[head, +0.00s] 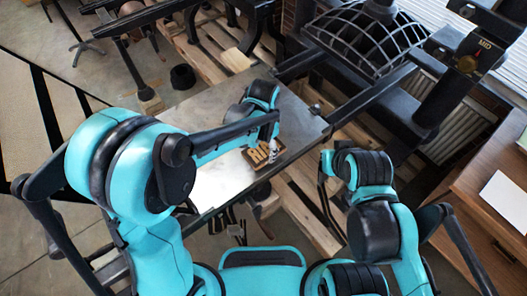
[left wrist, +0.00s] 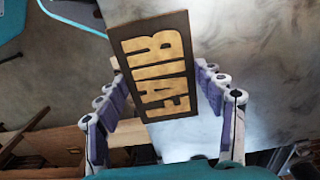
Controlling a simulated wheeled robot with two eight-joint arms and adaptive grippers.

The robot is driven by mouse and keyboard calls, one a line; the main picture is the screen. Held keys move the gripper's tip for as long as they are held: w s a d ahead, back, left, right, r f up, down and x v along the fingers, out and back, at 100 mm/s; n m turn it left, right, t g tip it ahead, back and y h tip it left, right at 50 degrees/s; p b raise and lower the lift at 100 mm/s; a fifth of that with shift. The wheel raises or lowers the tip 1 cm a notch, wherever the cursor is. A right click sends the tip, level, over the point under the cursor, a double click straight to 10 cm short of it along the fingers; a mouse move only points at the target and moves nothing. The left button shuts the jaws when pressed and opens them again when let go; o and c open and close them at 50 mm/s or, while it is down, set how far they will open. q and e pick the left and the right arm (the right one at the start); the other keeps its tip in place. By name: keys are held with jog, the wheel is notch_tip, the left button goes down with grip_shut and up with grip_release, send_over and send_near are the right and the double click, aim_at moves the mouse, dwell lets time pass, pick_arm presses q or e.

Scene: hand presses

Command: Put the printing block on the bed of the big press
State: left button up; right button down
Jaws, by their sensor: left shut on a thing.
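The printing block (head: 258,155) is a dark slab with raised tan letters. In the left wrist view the printing block (left wrist: 157,68) fills the space between the fingers, letters facing the camera. My left gripper (head: 270,142) is shut on it, with one finger at each side. The bed of the big press (head: 210,107) is a smooth grey metal plate. The block shows over its right part, near the edge; I cannot tell whether it touches the plate.
The dark press frame with a curved cage (head: 365,35) stands behind the bed. A wooden pallet (head: 310,200) lies below it. A wooden desk (head: 480,190) with a white sheet (head: 508,205) is at the right. The bed's left part is bare.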

aim_at(264, 149)
pick_arm(q)
notch_tip(264, 149, down, 3)
jog(key=shift+w+r, duration=0.1)
jog(key=shift+b, duration=0.4)
jog(key=o, duration=1.4)
jog(key=shift+o, duration=0.2)
